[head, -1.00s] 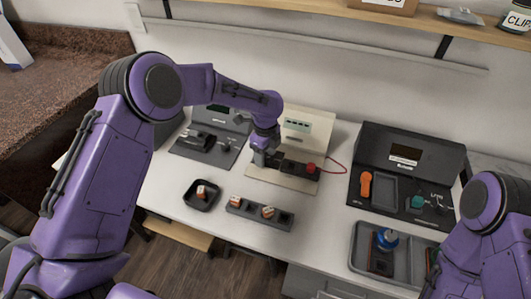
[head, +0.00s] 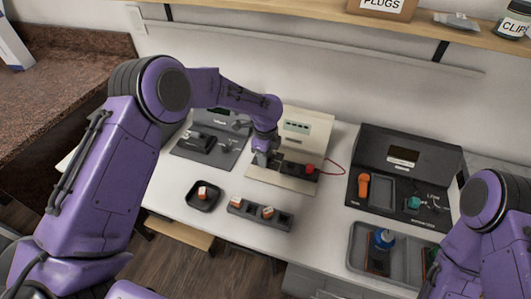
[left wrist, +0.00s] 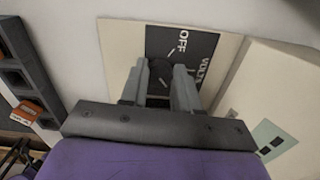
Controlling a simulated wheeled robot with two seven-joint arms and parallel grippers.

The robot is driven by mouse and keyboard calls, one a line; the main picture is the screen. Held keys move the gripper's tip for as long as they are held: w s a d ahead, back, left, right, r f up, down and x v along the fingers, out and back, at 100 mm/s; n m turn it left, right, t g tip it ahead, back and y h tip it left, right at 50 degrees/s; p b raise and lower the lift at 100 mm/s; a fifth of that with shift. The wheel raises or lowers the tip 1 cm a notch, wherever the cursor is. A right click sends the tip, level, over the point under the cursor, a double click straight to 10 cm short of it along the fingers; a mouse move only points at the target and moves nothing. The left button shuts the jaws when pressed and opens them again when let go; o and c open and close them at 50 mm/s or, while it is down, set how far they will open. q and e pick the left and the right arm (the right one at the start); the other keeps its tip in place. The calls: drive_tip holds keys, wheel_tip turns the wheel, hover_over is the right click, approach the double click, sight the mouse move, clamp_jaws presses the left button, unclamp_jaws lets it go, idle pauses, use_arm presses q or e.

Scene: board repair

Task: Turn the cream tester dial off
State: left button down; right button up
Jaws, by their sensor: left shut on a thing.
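The cream tester (head: 307,124) stands at the back of the white table, with a small screen on its upright part and a cream base in front. My left gripper (head: 262,160) is down at the left of its dark panel. In the left wrist view the two grey fingers (left wrist: 163,82) are shut on the black dial (left wrist: 159,68), one on each side. The panel (left wrist: 200,45) carries the words OFF and VOLTS. I cannot tell for sure where the dial points. In the head view my gripper hides the dial. My right gripper is out of view.
A red knob (head: 310,169) and red wire sit right of the gripper. Dark testers stand left (head: 212,150) and right (head: 408,175). In front lie a small black tray (head: 190,203) and a grey slotted block (head: 245,215). A grey tray (head: 402,268) is at right.

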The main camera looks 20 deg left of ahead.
use_arm(q)
drive_tip(key=n+p, duration=0.2)
drive_tip(key=shift+r+n, duration=0.25)
drive_tip(key=shift+n, duration=0.15)
drive_tip(key=n+p, duration=0.1)
drive_tip(key=n, duration=0.1)
drive_tip(key=shift+n, duration=0.4)
drive_tip(key=n+p, duration=0.1)
drive_tip(key=n, duration=0.1)
drive_tip(key=shift+n, duration=0.4)
drive_tip(key=n+p, duration=0.1)
drive_tip(key=n, duration=0.2)
drive_tip(key=shift+s+f, duration=0.1)
drive_tip(key=n+p, duration=0.1)
drive_tip(key=n, duration=0.5)
drive_tip(key=shift+d, duration=0.1)
drive_tip(key=shift+n, duration=2.2)
drive_tip(key=c, duration=0.8)
unclamp_jaws()
drive_tip(key=shift+d, duration=0.1)
drive_tip(key=shift+s, duration=0.1)
